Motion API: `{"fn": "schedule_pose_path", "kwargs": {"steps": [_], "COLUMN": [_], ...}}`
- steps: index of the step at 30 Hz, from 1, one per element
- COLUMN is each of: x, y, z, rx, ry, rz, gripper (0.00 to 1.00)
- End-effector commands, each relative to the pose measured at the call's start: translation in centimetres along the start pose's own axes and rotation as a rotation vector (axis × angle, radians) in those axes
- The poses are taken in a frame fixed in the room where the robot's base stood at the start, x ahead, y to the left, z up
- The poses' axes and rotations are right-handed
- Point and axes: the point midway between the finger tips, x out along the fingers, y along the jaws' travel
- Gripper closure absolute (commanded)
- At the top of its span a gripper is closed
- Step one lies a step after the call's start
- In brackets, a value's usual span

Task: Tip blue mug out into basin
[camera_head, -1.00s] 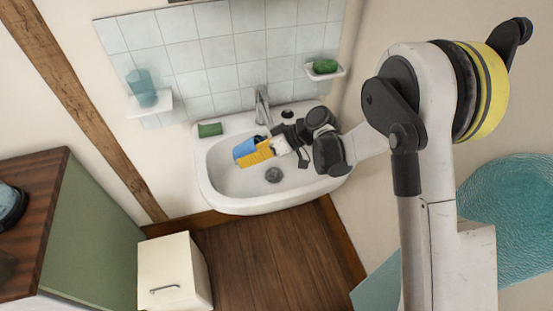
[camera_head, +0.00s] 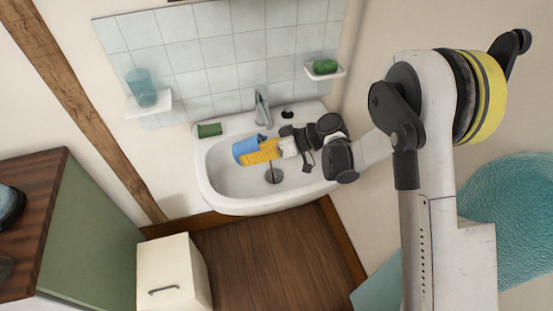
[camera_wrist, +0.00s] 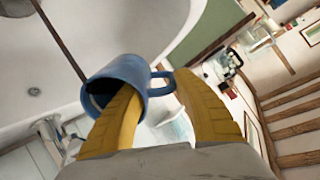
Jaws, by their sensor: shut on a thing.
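The blue mug (camera_head: 244,147) is held above the white basin (camera_head: 225,180), left of the tap. My gripper (camera_head: 262,152) is shut on the mug, its yellow fingers reaching in from the right. The wrist view shows the mug (camera_wrist: 128,72) tipped, its mouth toward the lower left. One finger of my gripper (camera_wrist: 155,84) reaches into the mouth; the other is outside near the handle. A thin dark line runs from the rim toward the drain, apparently a stream of liquid. It also shows above the drain (camera_head: 273,177) in the head view. The mug's inside is mostly hidden.
The tap (camera_head: 263,108) stands at the basin's back edge. A green item (camera_head: 209,130) lies on its back left rim. Wall shelves hold a teal cup (camera_head: 142,87) and a green soap-like item (camera_head: 325,66). A white cabinet (camera_head: 172,275) stands on the floor in front.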

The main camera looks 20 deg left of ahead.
Motion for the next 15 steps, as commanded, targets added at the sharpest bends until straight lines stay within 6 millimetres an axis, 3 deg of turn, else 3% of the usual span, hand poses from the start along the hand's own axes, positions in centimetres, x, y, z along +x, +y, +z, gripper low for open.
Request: {"fn": "schedule_pose_path", "kwargs": {"steps": [15], "x": [-0.28], "y": [-0.01], "z": [-0.1], "rx": [0.004], "ry": [0.035], "rz": [-0.019], "gripper": [1.0]}}
